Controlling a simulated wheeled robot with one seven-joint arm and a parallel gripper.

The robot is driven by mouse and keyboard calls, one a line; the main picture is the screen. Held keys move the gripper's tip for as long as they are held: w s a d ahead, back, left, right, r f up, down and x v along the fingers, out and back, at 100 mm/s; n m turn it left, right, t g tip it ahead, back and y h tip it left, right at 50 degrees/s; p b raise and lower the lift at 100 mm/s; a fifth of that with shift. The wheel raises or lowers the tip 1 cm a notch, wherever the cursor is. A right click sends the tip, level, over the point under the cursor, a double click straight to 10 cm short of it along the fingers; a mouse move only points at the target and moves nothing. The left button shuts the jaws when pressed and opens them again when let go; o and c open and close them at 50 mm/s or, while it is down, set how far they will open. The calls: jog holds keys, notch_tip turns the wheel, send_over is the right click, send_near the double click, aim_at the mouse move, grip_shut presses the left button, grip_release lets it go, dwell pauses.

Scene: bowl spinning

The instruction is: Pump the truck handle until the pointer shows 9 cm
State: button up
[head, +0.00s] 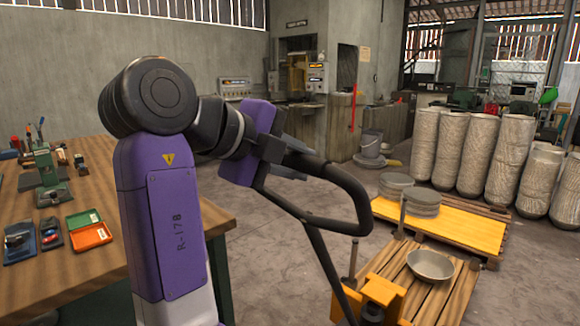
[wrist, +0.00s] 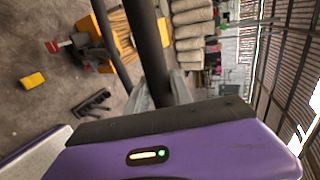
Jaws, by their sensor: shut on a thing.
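The truck handle (head: 345,190) is a black loop on a long bar, tilted toward me in the head view. Its bar runs down to the orange truck body (head: 385,292) at the lower right. My gripper (head: 290,155) is shut on the upper left end of the loop. In the wrist view, the black handle tube (wrist: 148,50) passes between the grey fingers of my gripper (wrist: 160,95). The orange truck body also shows in the wrist view (wrist: 124,42). I cannot make out a pointer or a centimetre scale in either view.
A wooden workbench (head: 85,255) with tools and small trays stands at left. A wooden pallet (head: 440,300) with a metal bowl (head: 430,265) lies by the truck. Behind it are a yellow board (head: 450,225) with stacked discs and several tall wrapped cylinders (head: 465,150). Bare floor lies between.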

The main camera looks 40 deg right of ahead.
jog(key=shift+r, duration=0.1)
jog(key=d+r+p, duration=0.1)
jog(key=d, duration=0.3)
jog(key=d+r+p, duration=0.1)
jog(key=d+r, duration=0.1)
jog(key=d, duration=0.2)
jog(key=w+d+r+p, duration=0.1)
jog(key=d+r, duration=0.1)
jog(key=d, duration=0.2)
jog(key=shift+d, duration=0.15)
grip_shut()
jog(key=shift+d, duration=0.1)
grip_release()
jog(key=d+r+p, duration=0.3)
jog(key=d+p, duration=0.1)
jog(key=d, duration=0.8)
jog(key=shift+w+r+p, duration=0.2)
jog(key=shift+w+p, duration=0.15)
jog(key=shift+w, duration=0.1)
jog(key=shift+d, duration=0.45)
jog(key=w+d+r+p, duration=0.1)
jog(key=d+p, duration=0.4)
jog(key=d, duration=0.8)
jog(key=shift+d+r+p, duration=0.15)
jog(key=shift+r+p, duration=0.15)
jog(key=shift+p, duration=0.05)
jog(key=shift+w, duration=0.1)
